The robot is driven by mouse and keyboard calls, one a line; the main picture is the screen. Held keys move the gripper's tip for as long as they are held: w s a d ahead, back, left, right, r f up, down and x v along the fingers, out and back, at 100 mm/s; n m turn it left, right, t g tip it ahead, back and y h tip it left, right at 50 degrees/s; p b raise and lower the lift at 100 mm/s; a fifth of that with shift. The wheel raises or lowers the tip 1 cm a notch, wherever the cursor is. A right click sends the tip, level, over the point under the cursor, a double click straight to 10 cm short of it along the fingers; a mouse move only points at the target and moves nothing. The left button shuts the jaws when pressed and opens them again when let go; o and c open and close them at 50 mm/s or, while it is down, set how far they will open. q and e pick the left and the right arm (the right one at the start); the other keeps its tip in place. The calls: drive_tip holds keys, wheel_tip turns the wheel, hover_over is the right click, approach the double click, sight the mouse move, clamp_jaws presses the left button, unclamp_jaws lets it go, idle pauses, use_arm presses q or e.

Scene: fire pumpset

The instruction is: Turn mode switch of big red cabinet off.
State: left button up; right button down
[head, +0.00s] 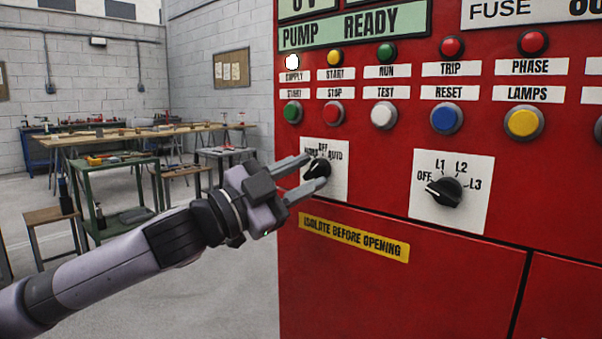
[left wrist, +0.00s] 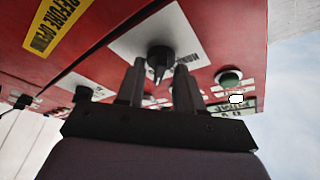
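The big red cabinet (head: 345,275) fills the right of the head view. Its mode switch (head: 318,170) is a black knob on a white plate marked OFF at the top and AUTO at the right; the left label is partly hidden. The pointer seems turned toward AUTO, but fingers partly cover it. My left gripper (head: 316,170) is at the knob, its fingers apart, one above left and one below. In the left wrist view the knob (left wrist: 160,58) shows between the open fingertips (left wrist: 159,68), with small gaps; contact cannot be told. My right gripper is out of view.
A second rotary switch (head: 444,192) with OFF, L1, L2 and L3 sits to the right. Push buttons, such as a green one (head: 292,112) and a red one (head: 333,113), are just above. A green cart (head: 118,165) and workbenches stand behind at left.

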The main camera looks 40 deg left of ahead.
use_arm(q)
clamp_jaws()
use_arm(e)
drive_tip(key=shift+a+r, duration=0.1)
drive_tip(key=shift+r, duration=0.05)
use_arm(q)
drive_tip(key=shift+n, duration=0.4)
drive_tip(key=n+t+y, duration=0.1)
drive_tip(key=n, duration=0.1)
drive_tip(key=shift+n, duration=0.3)
drive_tip(key=n, duration=0.1)
drive_tip(key=n+y, duration=0.1)
drive_tip(key=n, duration=0.1)
drive_tip(key=shift+d+t+y, duration=0.15)
drive_tip(key=shift+t+y, duration=0.15)
drive_tip(key=shift+t, duration=0.1)
drive_tip(key=n+y+p, duration=0.1)
drive_tip(key=n+y, duration=0.1)
drive_tip(key=n, duration=0.3)
drive_tip(key=shift+t+y+p, duration=0.3)
drive_tip(key=shift+t+p, duration=0.1)
drive_tip(key=shift+d+n, duration=0.1)
drive_tip(key=shift+n, duration=0.5)
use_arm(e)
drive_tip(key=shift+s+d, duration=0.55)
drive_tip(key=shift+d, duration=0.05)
use_arm(q)
drive_tip(key=shift+y, duration=0.4)
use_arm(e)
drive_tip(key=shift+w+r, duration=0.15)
